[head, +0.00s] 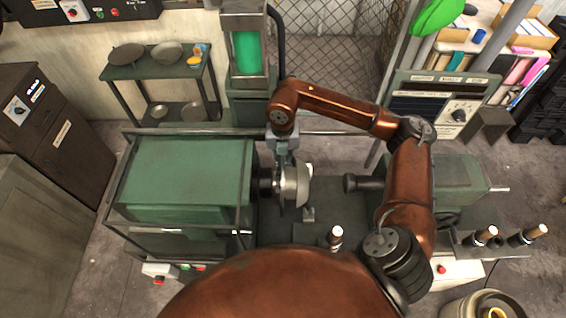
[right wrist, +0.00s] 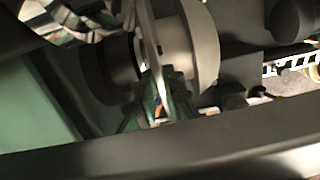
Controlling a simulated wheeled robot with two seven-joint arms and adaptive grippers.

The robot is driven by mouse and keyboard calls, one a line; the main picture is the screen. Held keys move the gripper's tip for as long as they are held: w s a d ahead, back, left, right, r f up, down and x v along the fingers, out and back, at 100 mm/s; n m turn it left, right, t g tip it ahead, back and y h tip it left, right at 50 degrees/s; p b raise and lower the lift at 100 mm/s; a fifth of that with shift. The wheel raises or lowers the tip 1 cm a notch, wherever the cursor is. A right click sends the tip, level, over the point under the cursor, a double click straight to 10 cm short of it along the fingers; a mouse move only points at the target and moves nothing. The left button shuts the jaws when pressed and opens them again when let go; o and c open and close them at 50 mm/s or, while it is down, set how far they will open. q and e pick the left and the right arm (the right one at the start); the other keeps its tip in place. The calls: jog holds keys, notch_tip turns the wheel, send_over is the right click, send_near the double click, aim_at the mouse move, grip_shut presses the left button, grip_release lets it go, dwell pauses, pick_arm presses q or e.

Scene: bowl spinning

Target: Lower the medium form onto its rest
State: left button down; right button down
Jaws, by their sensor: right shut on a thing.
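My right gripper (head: 285,158) reaches down from above to a pale grey round metal form (head: 299,184) at the lathe's spindle end and is shut on it; the fingertips are partly hidden. In the right wrist view the form (right wrist: 202,45) shows as a thick pale disc beside a thin bright plate (right wrist: 151,50). I cannot tell whether it touches the dark spindle (head: 265,182) on its left. A small grey bracket (head: 309,215) stands on the lathe bed below it; I cannot tell if this is the rest. My left gripper is out of view.
The green lathe headstock (head: 190,170) stands left, with a guard rail around it. The tailstock (head: 445,173) points in from the right. Wooden-handled tools (head: 487,235) stand at right. A shelf (head: 150,73) with several bowls is at back left.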

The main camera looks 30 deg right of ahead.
jog(key=shift+r+p, duration=0.75)
jog(key=shift+r, duration=0.9)
notch_tip(320, 180, up, 13)
jog(key=p, duration=0.7)
jog(key=shift+r, duration=0.2)
dwell(1.4)
dwell(0.3)
